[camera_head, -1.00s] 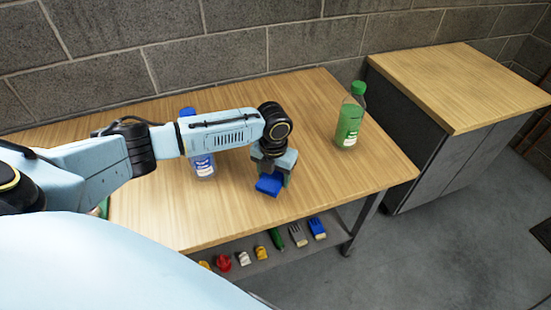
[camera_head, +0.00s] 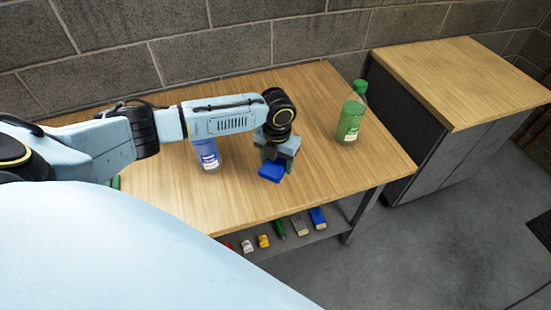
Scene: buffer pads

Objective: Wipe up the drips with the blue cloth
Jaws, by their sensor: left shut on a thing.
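The blue cloth (camera_head: 272,172) is a small folded block at the middle of the wooden table. My left gripper (camera_head: 274,160) points down and is shut on the cloth from above. The cloth is at or just above the table top; I cannot tell whether it touches. No drips can be made out on the visible wood, and the patch under the cloth and behind my arm is hidden. My right gripper is not in view.
A green bottle (camera_head: 351,114) stands right of the cloth. A blue-labelled bottle (camera_head: 207,154) stands left, partly behind my left arm. The wooden table (camera_head: 330,160) is clear between them. Several small items lie on the lower shelf (camera_head: 335,224). A wood-topped cabinet (camera_head: 455,80) stands right.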

